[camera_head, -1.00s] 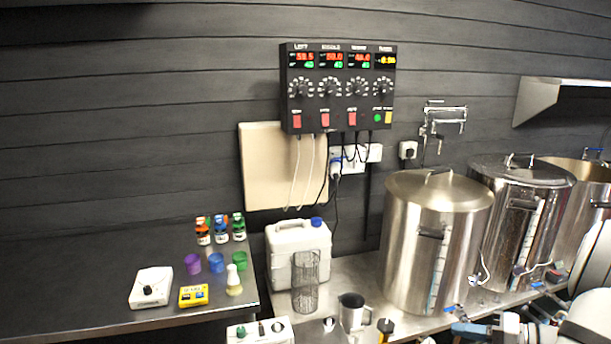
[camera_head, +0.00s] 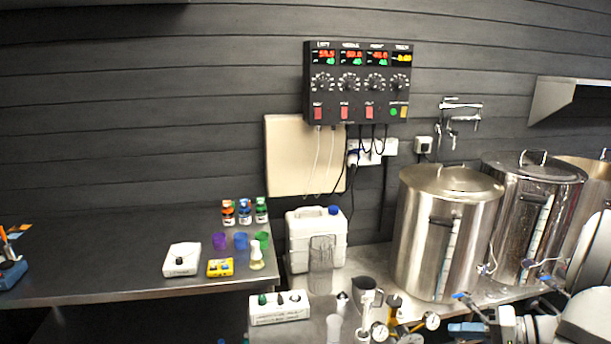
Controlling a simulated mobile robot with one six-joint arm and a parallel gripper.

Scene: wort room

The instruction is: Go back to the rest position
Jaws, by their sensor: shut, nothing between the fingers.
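My gripper is not in view, so where it is cannot be seen. White and grey-blue parts of my arm reach in at the lower right corner, in front of the kettles. No rest position is marked in the scene. The steel kettle with a lid (camera_head: 425,240) stands on the bench behind those arm parts, with a second lidded kettle (camera_head: 505,225) to its right.
A control box (camera_head: 362,82) hangs on the wall. The left steel bench (camera_head: 100,262) holds bottles (camera_head: 245,212), coloured cups (camera_head: 240,241), a white scale (camera_head: 182,260) and a yellow meter (camera_head: 220,267). A white canister (camera_head: 302,245) stands near its right end. The bench's left middle is bare.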

